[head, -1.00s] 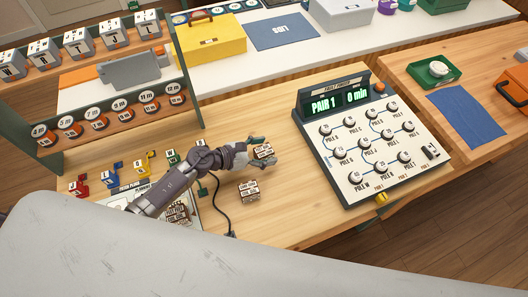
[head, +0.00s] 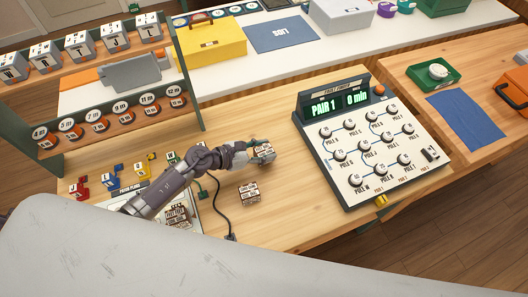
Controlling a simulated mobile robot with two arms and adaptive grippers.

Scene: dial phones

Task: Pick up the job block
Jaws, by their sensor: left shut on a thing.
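A small white block with dark brown lettering, seemingly a job block (head: 264,152), is between the fingers of my left gripper (head: 258,150). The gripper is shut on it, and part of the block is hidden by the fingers. A second lettered block (head: 249,192) stands on the wooden bench just below the gripper in the head view, apart from it. More lettered blocks (head: 178,216) sit in a pale tray at the lower left, partly behind my left arm. The lettering is too small to read surely. My right gripper is not in view.
The fault finder panel (head: 368,145) with several dials stands to the right of the gripper. A black cable (head: 216,195) lies near my left arm. Dark green racks (head: 190,85) with labelled pieces stand at the left. Bare bench lies between gripper and panel.

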